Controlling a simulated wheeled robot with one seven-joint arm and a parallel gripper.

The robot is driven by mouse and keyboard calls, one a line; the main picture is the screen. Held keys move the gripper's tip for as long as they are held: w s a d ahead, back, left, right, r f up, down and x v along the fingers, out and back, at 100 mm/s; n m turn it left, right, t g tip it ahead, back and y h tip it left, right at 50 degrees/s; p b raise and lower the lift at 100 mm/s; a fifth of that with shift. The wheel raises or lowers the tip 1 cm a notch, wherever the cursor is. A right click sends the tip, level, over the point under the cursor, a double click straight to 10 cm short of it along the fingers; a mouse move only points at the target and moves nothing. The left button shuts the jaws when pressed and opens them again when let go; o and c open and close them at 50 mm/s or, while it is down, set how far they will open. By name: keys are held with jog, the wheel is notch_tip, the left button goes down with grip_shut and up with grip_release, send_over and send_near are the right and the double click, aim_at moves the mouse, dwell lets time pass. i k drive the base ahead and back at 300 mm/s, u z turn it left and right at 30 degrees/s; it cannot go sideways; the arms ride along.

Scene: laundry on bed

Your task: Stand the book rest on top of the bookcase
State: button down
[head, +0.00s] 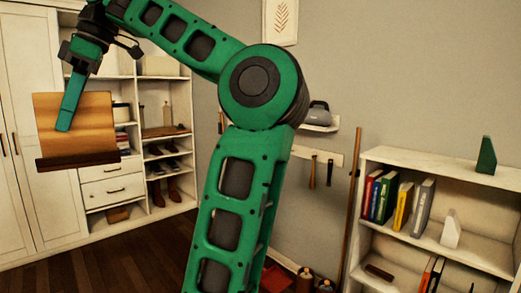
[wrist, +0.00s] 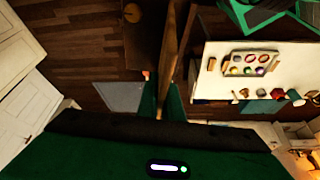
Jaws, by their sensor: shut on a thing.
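The book rest (head: 90,115) is a light wooden board with a dark ledge along its lower edge. It hangs in the air at the far left of the head view, ledge down and nearly upright. My gripper (head: 63,128) is shut on its board, with one green finger showing across the front face. In the wrist view the board shows nearly edge-on between my fingers (wrist: 162,102). The white bookcase (head: 410,158) stands at the far right of the head view, well apart from the book rest. The bookcase is not clearly identifiable in the wrist view.
A green wedge-shaped object (head: 487,156) stands on the bookcase top at the right; the visible top left of it is clear. Books (head: 402,205) fill part of the shelf below. A tall wooden pole (head: 351,200) stands beside the bookcase. A wall shelf (head: 320,127) holds a grey object.

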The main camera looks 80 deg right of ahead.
aim_at(429, 161)
jog(key=z, duration=0.5)
jog(key=k, duration=0.85)
jog(key=z, duration=2.1)
jog(key=i, duration=1)
